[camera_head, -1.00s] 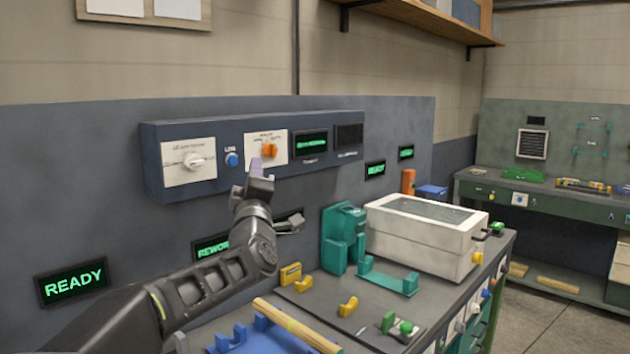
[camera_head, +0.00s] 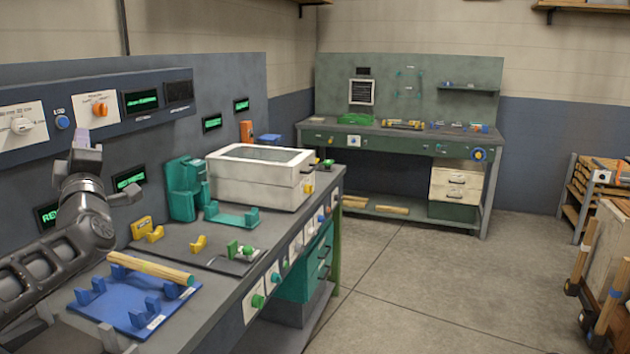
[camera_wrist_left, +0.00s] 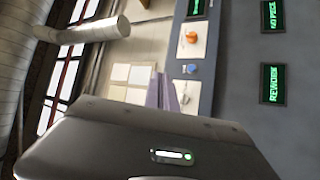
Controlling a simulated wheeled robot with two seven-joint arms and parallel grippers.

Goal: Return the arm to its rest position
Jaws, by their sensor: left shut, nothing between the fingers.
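My left arm comes in from the left in the head view, and its gripper (camera_head: 84,150) is raised in front of the wall-mounted control panel (camera_head: 70,115). The fingers are shut with nothing between them and point up toward the panel's underside. In the left wrist view the purple-grey fingers (camera_wrist_left: 162,92) lie together beside the panel (camera_wrist_left: 196,50), with its orange knob (camera_wrist_left: 192,37) and blue button (camera_wrist_left: 191,69). I cannot tell the exact gap between fingers and panel. My right gripper does not show.
Below the arm is a bench with a blue fixture (camera_head: 130,305) bearing a wooden rod (camera_head: 150,268). A teal device (camera_head: 186,190) and a white box (camera_head: 262,180) stand farther back. A second bench (camera_head: 400,135) is against the far wall. The floor between is clear.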

